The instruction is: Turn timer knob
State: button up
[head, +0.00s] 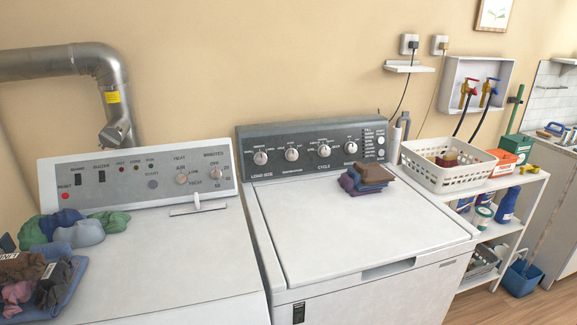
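The dryer's white control panel (110,185) stands at the left. A timer knob (214,174) sits near its right end under the word MINUTES, with numbers beside it. Its pointer direction is too small to read surely. A second knob (181,179) is left of it, under the word HEAT. The washer's dark panel (290,140) to the right carries several round knobs, one of them a knob (324,150) above the word CYCLE. My gripper is not in view, and nothing is seen touching any knob.
A white lint-filter-like handle (198,207) stands on the dryer top (165,265) before the panel. Folded clothes (368,176) lie on the washer; crumpled clothes (75,231) lie at far left. A white basket (445,178) stands on the shelf at right. Both machine tops are largely clear.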

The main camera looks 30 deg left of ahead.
aim_at(215, 174)
jog(key=u, duration=0.1)
jog(key=i, duration=0.65)
jog(key=u, duration=0.85)
jog(key=i, duration=0.5)
jog(key=u, duration=0.55)
